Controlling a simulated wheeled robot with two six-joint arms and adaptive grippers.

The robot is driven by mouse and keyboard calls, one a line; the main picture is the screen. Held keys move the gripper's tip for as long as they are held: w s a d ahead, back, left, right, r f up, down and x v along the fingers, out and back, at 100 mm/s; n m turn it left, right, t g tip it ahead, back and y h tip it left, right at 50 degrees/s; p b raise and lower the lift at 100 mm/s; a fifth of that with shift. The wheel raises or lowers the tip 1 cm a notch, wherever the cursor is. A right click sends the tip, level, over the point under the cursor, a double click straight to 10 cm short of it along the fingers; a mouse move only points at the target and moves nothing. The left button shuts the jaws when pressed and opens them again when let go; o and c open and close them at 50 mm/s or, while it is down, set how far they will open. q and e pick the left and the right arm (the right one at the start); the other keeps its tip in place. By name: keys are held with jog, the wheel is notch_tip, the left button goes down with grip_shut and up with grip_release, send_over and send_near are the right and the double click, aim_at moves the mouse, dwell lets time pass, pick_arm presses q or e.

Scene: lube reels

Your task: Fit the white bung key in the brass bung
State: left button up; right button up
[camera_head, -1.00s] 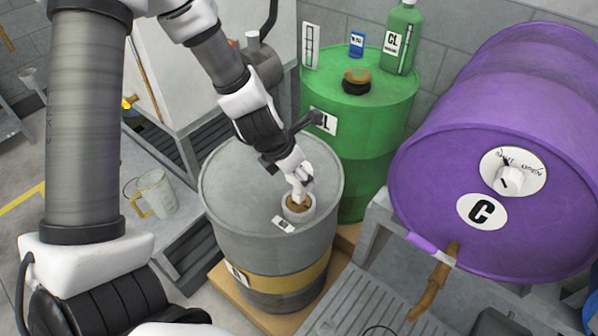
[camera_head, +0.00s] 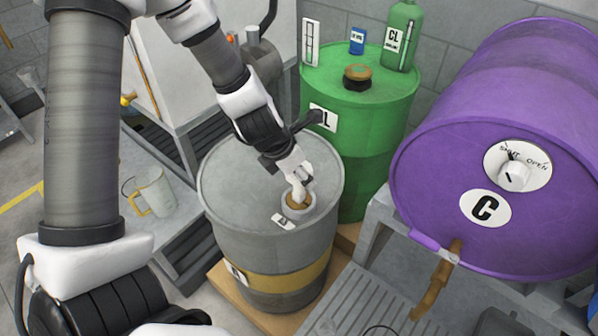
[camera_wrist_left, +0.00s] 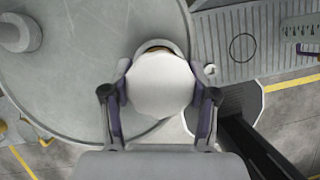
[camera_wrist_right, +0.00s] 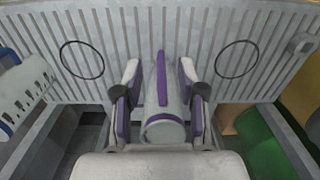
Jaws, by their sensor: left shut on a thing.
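The grey drum (camera_head: 230,190) with a yellow band stands at the centre of the head view. The brass bung (camera_head: 296,205) sits inside a pale raised ring on its top, near the front right edge. My left gripper (camera_head: 301,178) is shut on the white bung key (camera_head: 298,193), directly over the bung. The key's lower end meets the brass in the picture; I cannot tell whether it is seated. In the left wrist view the key's round white top (camera_wrist_left: 160,84) hides most of the bung. My right gripper (camera_wrist_right: 160,95) is open, seen only in its wrist view.
A pale cylinder with a purple stripe (camera_wrist_right: 163,105) shows between my right fingers, over a ribbed grating (camera_wrist_right: 110,30). A green drum (camera_head: 350,130) stands behind the grey drum. A purple drum (camera_head: 450,150) with a tap lies at right. A clear jug (camera_head: 153,190) stands at left.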

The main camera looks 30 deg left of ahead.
pick_arm(q)
jog(key=shift+f+b, duration=1.2)
jog(key=shift+b, duration=0.05)
jog(key=o, duration=1.3)
jog(key=shift+r, duration=0.1)
jog(key=shift+v, duration=3.75)
